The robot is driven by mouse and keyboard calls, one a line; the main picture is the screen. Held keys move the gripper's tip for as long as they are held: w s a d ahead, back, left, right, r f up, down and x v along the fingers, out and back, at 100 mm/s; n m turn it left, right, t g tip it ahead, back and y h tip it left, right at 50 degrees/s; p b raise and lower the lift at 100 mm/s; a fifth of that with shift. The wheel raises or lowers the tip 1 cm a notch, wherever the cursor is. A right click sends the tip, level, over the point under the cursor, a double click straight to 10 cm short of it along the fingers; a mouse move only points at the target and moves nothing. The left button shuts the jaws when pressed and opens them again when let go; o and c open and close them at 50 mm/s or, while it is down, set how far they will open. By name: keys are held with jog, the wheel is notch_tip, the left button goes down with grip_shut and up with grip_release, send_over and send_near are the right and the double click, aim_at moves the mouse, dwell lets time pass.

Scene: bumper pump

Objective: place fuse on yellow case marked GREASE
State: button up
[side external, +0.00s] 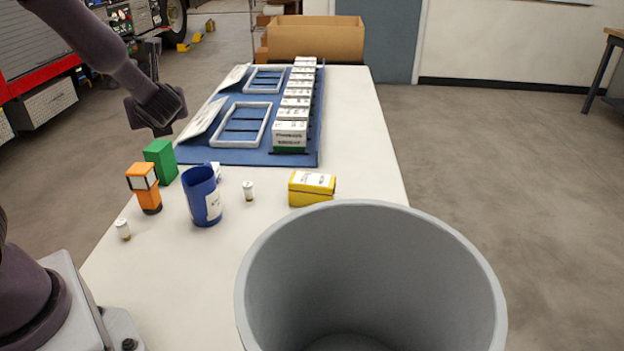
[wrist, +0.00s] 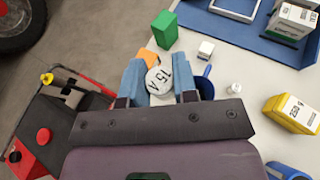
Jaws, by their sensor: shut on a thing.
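The fuse (wrist: 159,80) shows end-on in the wrist view as a round white face printed "15 A". My gripper (wrist: 160,72) is shut on it, one blue finger on each side. In the side view my gripper (side external: 160,128) is raised near the table's left edge, beyond the green block; the fuse cannot be made out there. The yellow case (side external: 312,188) lies on the table right of the middle, with a white label on top. It also shows at the right of the wrist view (wrist: 292,112), apart from my gripper. I cannot read GREASE on it.
A blue mug (side external: 203,196), orange-and-black object (side external: 145,188), green block (side external: 160,162) and small white cylinders (side external: 248,190) (side external: 123,229) stand on the table. A large grey bin (side external: 370,270) is in front. White boxes (side external: 291,135) line the blue mat (side external: 215,157). Table right of the case is clear.

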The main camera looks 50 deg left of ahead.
jog(key=w+d+m+t+h, duration=0.2)
jog(key=w+d+m+t, duration=0.15)
jog(key=w+d, duration=0.4)
jog(key=m+t+h, duration=0.2)
jog(key=m+t, duration=0.1)
send_over(312, 179)
jog(key=f, duration=1.4)
jog(key=shift+s+f, duration=0.25)
jog(key=shift+w+f, duration=0.15)
jog(key=shift+f, duration=0.8)
jog(key=shift+w+f, duration=0.15)
jog(key=shift+f, duration=0.75)
jog(key=shift+f, duration=0.1)
jog(key=o, duration=0.9)
